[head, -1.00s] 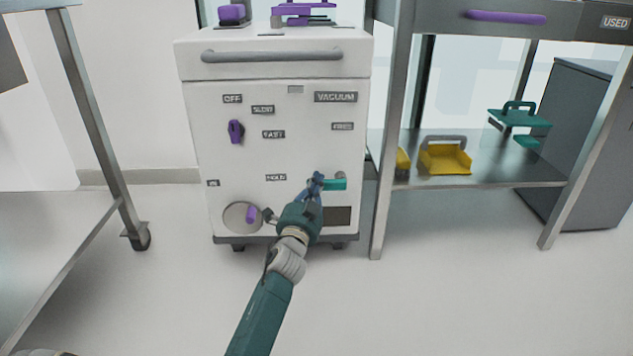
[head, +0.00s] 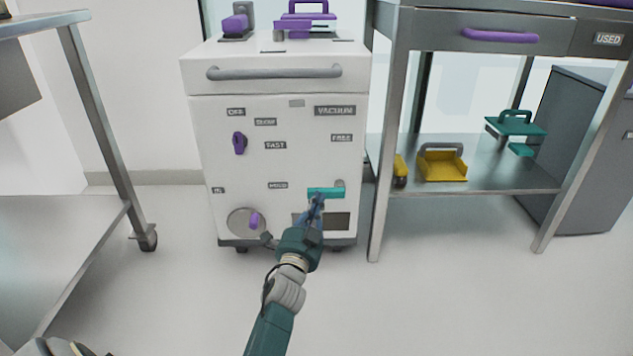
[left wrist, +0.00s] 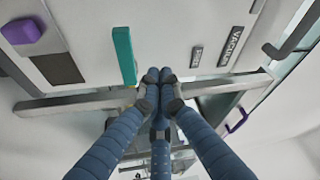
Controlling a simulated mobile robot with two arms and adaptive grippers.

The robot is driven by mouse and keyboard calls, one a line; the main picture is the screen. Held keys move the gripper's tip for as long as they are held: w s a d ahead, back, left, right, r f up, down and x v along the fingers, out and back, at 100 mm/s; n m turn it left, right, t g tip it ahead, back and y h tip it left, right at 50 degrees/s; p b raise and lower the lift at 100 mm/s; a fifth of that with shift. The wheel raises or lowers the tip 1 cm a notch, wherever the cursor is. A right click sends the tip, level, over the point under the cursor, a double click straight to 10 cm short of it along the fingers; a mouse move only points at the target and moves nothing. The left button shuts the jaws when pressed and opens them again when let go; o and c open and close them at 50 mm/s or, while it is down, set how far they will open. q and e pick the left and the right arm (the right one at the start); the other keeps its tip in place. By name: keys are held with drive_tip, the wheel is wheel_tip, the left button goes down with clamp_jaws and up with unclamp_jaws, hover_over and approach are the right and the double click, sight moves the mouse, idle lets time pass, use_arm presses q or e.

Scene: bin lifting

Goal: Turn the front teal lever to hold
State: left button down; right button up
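The teal lever (head: 325,192) is on the lower right front of the white cabinet (head: 285,165). It lies about level, reaching left from its grey mount toward the HOLD label (head: 278,185). My left gripper (head: 317,201) is just below the lever, with its tips close to the lever's underside. In the left wrist view the teal lever (left wrist: 124,55) is beside the fingertips, not between them. The left fingers (left wrist: 159,77) are together and empty. I cannot tell whether they touch the lever. My right gripper is out of view.
A purple knob (head: 239,143) and a purple handle on a round plate (head: 254,220) are on the cabinet front. Open floor lies in front.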

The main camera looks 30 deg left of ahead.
use_arm(q)
drive_tip(key=shift+s+d+f, duration=0.25)
drive_tip(key=shift+s+d, duration=0.1)
drive_tip(key=shift+s, duration=0.15)
drive_tip(key=shift+s+d+f, duration=0.2)
drive_tip(key=shift+s+d, duration=0.15)
drive_tip(key=shift+s, duration=0.15)
drive_tip(key=shift+r, duration=0.15)
